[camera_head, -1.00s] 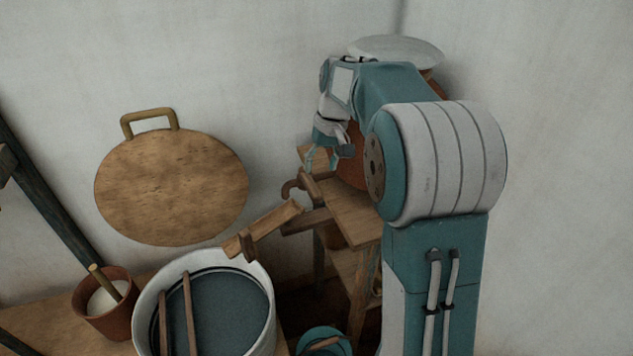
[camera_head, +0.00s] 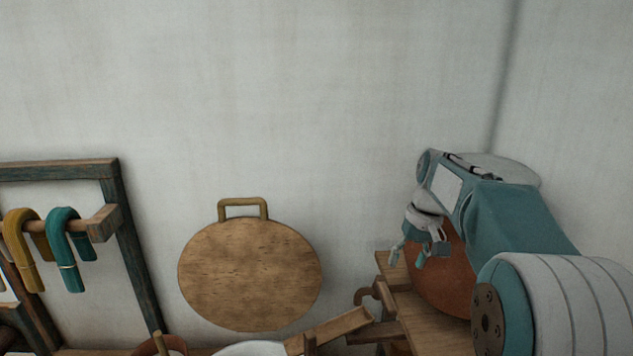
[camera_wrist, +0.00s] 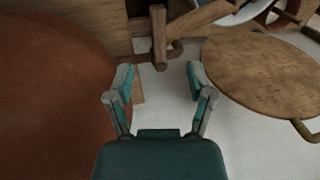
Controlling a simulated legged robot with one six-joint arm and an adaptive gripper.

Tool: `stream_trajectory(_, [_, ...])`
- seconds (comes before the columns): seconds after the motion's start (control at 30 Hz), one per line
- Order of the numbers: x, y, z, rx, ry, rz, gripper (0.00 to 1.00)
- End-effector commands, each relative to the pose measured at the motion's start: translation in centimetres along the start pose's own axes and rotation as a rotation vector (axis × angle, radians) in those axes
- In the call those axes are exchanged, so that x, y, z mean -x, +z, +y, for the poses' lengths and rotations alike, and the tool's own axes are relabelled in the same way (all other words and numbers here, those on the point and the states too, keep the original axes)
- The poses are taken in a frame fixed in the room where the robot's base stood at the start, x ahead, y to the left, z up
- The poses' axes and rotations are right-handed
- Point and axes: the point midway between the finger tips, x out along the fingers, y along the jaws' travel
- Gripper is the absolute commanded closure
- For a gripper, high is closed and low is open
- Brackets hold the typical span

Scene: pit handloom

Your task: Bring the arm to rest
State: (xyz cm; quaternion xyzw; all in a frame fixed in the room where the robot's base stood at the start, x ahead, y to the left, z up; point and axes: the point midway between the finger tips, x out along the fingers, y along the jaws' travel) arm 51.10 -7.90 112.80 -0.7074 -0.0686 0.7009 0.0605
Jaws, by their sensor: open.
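My gripper (camera_head: 418,250) is in the right part of the head view, pointing down beside a round reddish-brown clay vessel (camera_head: 447,280) that my arm partly hides. In the wrist view my gripper (camera_wrist: 160,88) has its two fingers spread wide apart. Nothing is between the fingertips. The clay vessel (camera_wrist: 50,90) fills the left of the wrist view.
A wooden stand (camera_head: 420,320) is below my gripper. A round wooden board (camera_head: 250,275) with a handle is against the wall to the left. Yellow (camera_head: 24,250) and teal (camera_head: 68,250) hanks hang from a rod at far left. The upper wall area is clear.

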Motion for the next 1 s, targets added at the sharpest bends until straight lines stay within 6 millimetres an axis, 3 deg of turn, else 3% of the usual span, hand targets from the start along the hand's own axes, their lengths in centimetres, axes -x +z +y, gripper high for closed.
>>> stream_trajectory(0.2, [1.6, 3.9, -2.4, 0.002, 0.046, 0.069, 0.31])
stream_trajectory(0.47, [2.3, 8.8, -4.7, 0.003, 0.092, 0.153, 0.31])
stream_trajectory(1.0, [0.5, 19.3, -7.3, 0.017, 0.159, 0.339, 0.31])
